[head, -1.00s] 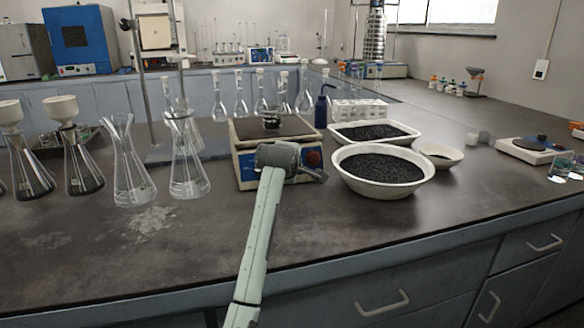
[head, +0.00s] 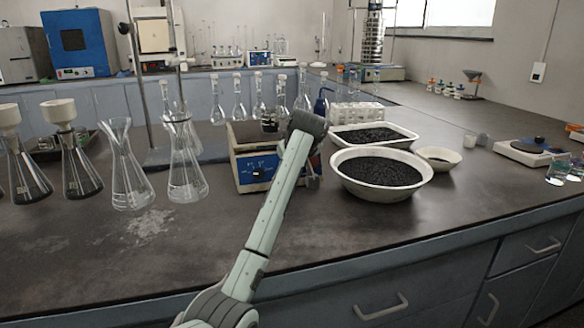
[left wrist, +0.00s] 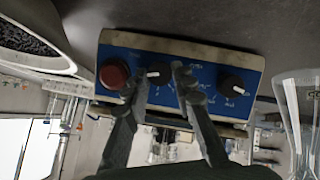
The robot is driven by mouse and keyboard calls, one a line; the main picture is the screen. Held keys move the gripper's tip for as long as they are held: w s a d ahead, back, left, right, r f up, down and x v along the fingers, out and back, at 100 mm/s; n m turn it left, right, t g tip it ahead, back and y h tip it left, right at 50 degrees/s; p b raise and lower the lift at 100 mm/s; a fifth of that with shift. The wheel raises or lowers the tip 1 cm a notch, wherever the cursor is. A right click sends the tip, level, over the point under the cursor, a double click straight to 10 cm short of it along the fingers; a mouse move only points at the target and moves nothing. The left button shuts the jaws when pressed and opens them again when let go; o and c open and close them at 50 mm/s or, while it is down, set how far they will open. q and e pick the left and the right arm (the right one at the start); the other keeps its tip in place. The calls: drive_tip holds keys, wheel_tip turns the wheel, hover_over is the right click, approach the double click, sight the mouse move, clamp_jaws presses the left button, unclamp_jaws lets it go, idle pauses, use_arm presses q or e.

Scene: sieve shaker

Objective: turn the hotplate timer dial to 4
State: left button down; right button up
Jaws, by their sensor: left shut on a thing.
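The hotplate (head: 247,172) stands on the bench with a blue front panel, partly hidden by my left arm in the head view. In the left wrist view, the hotplate panel (left wrist: 185,92) appears upside down. It carries a red knob (left wrist: 114,73) at the left, a black middle dial (left wrist: 160,70) with a white mark, and another black dial (left wrist: 232,84) at the right. My left gripper (left wrist: 160,75) has its fingers on either side of the middle dial and is shut on it. The panel's print is too small to read. My right gripper is not in view.
A white bowl of dark grains (head: 382,180) sits close to the right of the hotplate, with a white tray (head: 410,138) behind it. Glass flasks (head: 186,180) stand to the left. The front bench strip is clear.

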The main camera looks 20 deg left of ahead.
use_arm(q)
drive_tip(key=shift+w+r+m+y, duration=0.1)
drive_tip(key=shift+m+y, duration=0.3)
drive_tip(key=shift+m, duration=0.5)
drive_tip(key=c, duration=1.3)
unclamp_jaws()
drive_tip(key=shift+o, duration=0.2)
drive_tip(key=v, duration=1.2)
drive_tip(key=shift+w+g, duration=0.2)
drive_tip(key=shift+g, duration=0.1)
drive_tip(key=shift+d, duration=0.1)
